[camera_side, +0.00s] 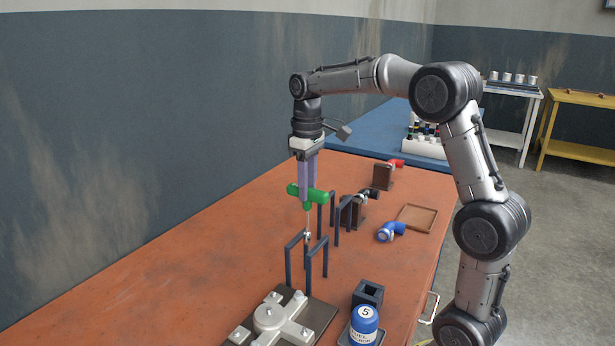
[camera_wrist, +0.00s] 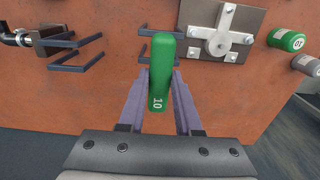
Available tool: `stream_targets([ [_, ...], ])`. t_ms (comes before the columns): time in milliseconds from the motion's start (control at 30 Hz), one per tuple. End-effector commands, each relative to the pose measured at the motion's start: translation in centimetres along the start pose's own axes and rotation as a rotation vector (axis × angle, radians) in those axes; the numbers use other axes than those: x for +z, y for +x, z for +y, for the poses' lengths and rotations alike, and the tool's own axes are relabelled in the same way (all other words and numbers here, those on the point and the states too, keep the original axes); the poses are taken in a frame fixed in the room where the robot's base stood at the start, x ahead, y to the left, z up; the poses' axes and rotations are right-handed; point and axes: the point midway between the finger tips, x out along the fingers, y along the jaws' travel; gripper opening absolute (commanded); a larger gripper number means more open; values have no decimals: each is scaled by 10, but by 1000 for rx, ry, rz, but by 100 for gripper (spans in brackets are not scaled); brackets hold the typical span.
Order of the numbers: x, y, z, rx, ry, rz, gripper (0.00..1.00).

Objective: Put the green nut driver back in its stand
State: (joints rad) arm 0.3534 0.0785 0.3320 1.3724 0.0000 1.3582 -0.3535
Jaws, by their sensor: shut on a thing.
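The green nut driver (camera_side: 320,196) has a T-shaped green handle and a thin metal shaft pointing down. My gripper (camera_side: 306,198) is shut on the handle, which is marked 10 in the wrist view (camera_wrist: 160,75). The driver hangs roughly upright at the nearer dark-barred stand (camera_side: 288,265). The shaft's lower end shows near the tops of that stand's bars; I cannot tell whether it is between them. The stand's bars also show beyond the handle in the wrist view (camera_wrist: 196,31). The shaft is hidden there by the handle.
A second barred stand (camera_side: 337,230) is just behind. Brown blocks (camera_side: 382,177), a blue fitting (camera_side: 385,235) and a brown tray (camera_side: 416,217) lie farther back. A grey metal part on a plate (camera_side: 272,318) and a blue canister (camera_side: 364,320) are in front. The left tabletop is clear.

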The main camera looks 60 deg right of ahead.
Motion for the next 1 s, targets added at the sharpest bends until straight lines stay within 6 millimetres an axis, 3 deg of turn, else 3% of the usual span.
stream_targets([
  [1000, 0, 82, 0, 0, 0, -1, 0],
])
